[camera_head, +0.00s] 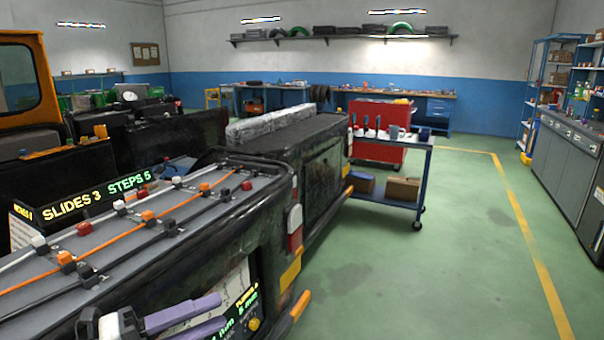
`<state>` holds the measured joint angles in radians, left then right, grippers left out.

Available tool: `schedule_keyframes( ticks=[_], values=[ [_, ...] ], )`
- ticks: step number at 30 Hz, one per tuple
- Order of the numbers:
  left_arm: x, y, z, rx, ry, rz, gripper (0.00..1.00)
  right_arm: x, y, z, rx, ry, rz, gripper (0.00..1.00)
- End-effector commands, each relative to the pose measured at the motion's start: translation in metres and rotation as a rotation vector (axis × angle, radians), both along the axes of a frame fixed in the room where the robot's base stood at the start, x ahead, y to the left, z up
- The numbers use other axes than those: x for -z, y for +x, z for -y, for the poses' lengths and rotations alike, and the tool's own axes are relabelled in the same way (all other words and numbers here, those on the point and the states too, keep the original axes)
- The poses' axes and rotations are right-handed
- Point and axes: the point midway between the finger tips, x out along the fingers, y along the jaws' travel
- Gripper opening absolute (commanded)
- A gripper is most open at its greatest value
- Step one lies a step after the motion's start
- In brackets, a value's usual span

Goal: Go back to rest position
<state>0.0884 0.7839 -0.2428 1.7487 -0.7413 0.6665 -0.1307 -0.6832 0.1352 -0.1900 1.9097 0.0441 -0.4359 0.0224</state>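My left gripper (222,310) is low in the picture, left of centre, with two purple fingers pointing right. The fingers are apart with nothing seen between them. It shows in front of the near side of the rickshaw (284,180), where a pale panel with green lit text (245,305) is partly hidden. I cannot tell how far it is from that side. The rickshaw's grey top carries orange, black and white cables (120,227) held by small orange, white and dark red blocks. A sign reading "SLIDES 3 STEPS 5" (95,201) stands along its far edge. My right gripper is out of view.
A blue-framed cart (384,196) with tools and cardboard boxes stands beyond the rickshaw, in front of a red cabinet (379,120). Grey cabinets (567,165) line the right wall. The green floor (450,260) between is clear, with a yellow line.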

Motion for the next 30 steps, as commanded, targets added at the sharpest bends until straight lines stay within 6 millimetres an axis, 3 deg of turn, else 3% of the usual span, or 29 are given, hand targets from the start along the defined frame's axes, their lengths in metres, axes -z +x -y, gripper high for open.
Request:
schedule_keyframes(
  ticks=[1,4,7,12,15,18,21,30],
  values=[
    [0.024,-0.003,0.005,-0.1,-0.173,-0.136,0.38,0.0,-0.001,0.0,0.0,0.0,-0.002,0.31],
    [0.085,-0.01,-0.004,-0.342,-0.479,-0.438,0.38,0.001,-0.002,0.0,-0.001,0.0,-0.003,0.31],
    [0.156,-0.037,-0.014,-0.564,-0.701,-0.729,0.38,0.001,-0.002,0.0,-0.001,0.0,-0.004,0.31],
    [0.257,-0.111,-0.01,-0.855,-0.935,-1.145,0.38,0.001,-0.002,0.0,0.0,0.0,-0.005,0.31],
    [0.296,-0.156,0.0,-0.979,-1.018,-1.335,0.38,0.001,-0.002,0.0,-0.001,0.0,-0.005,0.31],
    [0.319,-0.191,0.01,-1.065,-1.07,-1.471,0.38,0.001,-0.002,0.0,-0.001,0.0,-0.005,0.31],
    [0.331,-0.212,0.017,-1.112,-1.096,-1.549,0.38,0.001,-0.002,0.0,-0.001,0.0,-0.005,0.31],
    [0.336,-0.22,0.02,-1.13,-1.104,-1.583,0.38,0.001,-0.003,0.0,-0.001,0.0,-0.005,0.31]
  ],
)
